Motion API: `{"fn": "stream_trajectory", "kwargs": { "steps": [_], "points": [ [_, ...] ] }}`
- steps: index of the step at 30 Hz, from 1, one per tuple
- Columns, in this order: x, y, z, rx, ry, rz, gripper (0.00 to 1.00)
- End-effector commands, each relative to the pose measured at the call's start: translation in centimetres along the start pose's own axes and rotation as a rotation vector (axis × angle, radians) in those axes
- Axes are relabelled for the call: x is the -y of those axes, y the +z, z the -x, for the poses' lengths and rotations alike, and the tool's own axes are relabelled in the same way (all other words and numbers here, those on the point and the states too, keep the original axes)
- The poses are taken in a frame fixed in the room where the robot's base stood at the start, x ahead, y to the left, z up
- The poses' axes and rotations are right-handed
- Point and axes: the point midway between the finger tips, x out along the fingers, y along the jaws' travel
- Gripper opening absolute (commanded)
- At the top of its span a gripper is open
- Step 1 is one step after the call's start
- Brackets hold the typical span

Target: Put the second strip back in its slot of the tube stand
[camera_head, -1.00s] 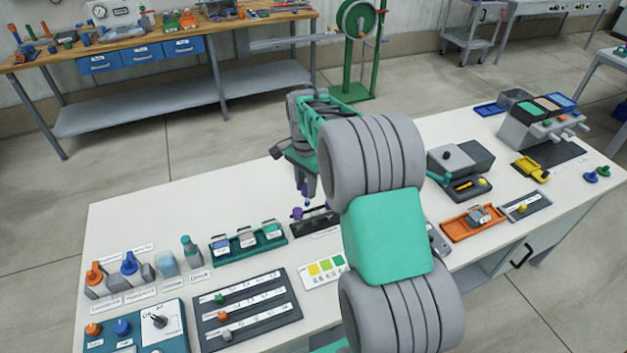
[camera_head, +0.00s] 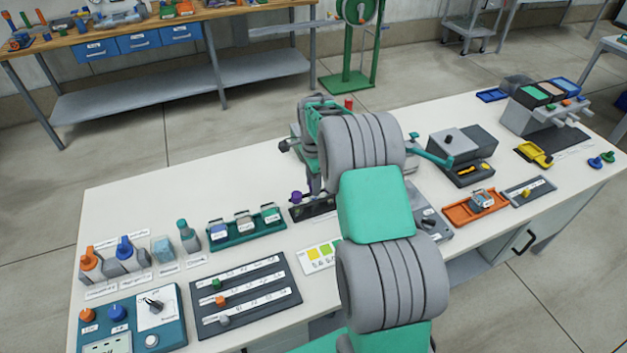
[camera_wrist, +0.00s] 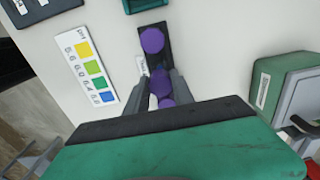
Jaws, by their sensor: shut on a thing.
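The tube stand is a narrow black block that stands on the white bench; it shows in the wrist view (camera_wrist: 152,60) and beside my arm in the head view (camera_head: 322,209). A purple round top (camera_wrist: 152,40) is at its far end, clear of my fingers. My gripper (camera_wrist: 161,80) is over the stand, shut on a purple-topped piece (camera_wrist: 160,84) between the fingertips. Another purple round shape (camera_wrist: 167,103) shows closer to the palm. The lower part of the held strip and its slot are hidden, so I cannot tell whether it is seated.
A colour chart (camera_wrist: 92,70) lies beside the stand. A green rack of small cups (camera_head: 245,229) and a dark slider board (camera_head: 245,297) are to the left. A green-and-grey box (camera_wrist: 290,95) is close on the right in the wrist view. The bench behind the rack is clear.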

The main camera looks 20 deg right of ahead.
Motion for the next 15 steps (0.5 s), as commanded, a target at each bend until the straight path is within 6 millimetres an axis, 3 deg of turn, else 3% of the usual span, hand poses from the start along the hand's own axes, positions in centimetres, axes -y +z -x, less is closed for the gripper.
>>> {"fn": "stream_trajectory", "kwargs": {
  "steps": [4,14,15],
  "points": [
    [0.02,0.0,-1.62,0.0,-0.001,0.0,0.03],
    [0.02,0.0,-1.78,0.0,-0.001,0.001,0.03],
    [0.02,0.0,-1.78,0.0,-0.001,0.001,0.32]
  ]
}}
